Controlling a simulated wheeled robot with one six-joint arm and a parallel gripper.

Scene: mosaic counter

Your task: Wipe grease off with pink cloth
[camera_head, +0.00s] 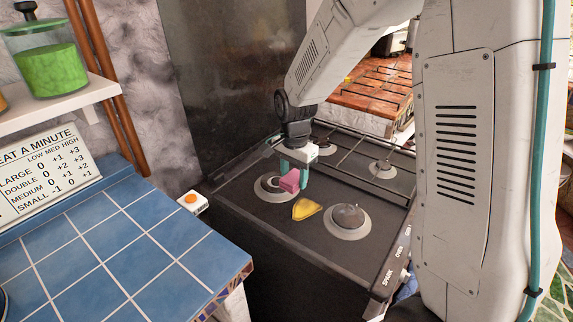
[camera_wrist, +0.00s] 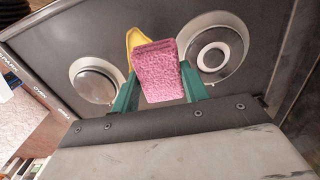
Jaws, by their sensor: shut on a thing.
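My gripper (camera_head: 294,175) has teal fingers and is shut on a pink cloth (camera_head: 289,181) above the dark stovetop (camera_head: 262,220). In the wrist view the folded pink cloth (camera_wrist: 159,70) sits between the two teal fingers of my gripper (camera_wrist: 160,92). A yellow grease patch (camera_head: 306,209) lies on the stovetop between the burners, just below and right of the cloth in the head view. In the wrist view the grease (camera_wrist: 133,38) shows beside the cloth's upper left edge, partly hidden by it. I cannot tell whether the cloth touches the stovetop.
A burner (camera_head: 272,188) lies left of the cloth and another burner (camera_head: 346,219) lies right of the grease. A black rack (camera_head: 362,160) covers the stove's far right part. A blue tiled counter (camera_head: 110,245) and a small box with an orange button (camera_head: 193,201) are on the left.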

